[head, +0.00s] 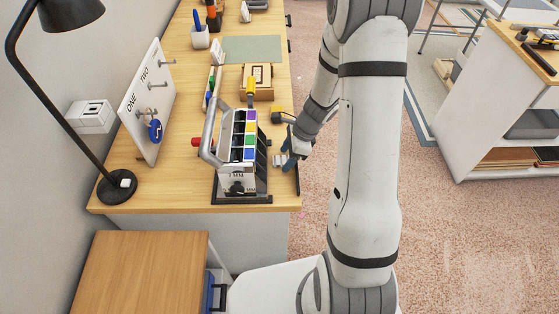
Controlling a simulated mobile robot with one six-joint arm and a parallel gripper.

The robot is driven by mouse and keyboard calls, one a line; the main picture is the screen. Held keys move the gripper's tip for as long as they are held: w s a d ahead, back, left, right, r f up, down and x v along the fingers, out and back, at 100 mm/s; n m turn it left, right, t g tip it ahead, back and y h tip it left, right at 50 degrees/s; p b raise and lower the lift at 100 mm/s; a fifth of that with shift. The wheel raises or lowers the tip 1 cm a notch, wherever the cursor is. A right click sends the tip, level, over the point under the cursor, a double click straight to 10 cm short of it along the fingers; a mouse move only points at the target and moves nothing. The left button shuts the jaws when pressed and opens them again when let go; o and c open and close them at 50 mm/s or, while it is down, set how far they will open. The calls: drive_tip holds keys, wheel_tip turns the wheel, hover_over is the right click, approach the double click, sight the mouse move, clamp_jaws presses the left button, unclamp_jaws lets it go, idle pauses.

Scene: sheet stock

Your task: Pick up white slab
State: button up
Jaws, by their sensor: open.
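A dark rack (262,186) stands near the right edge of the wooden desk, with a row of purple, blue, yellow, green and other coloured tiles along its top. A white panel (238,179) with dark marks is at the rack's near end. I cannot tell for sure whether this is the white slab or part of the rack. My gripper (281,160) is open at the rack's right side, close to its slots. It is small in view, and whether it touches anything cannot be told. The rack's slots on that side are mostly hidden.
A white board (148,110) with hooks, a black lamp (118,186) and a cardboard-coloured box (258,82) share the desk. A lower wooden cabinet top (140,275) is clear.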

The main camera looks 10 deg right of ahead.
drive_tip(key=shift+c, duration=0.5)
drive_tip(key=c, duration=1)
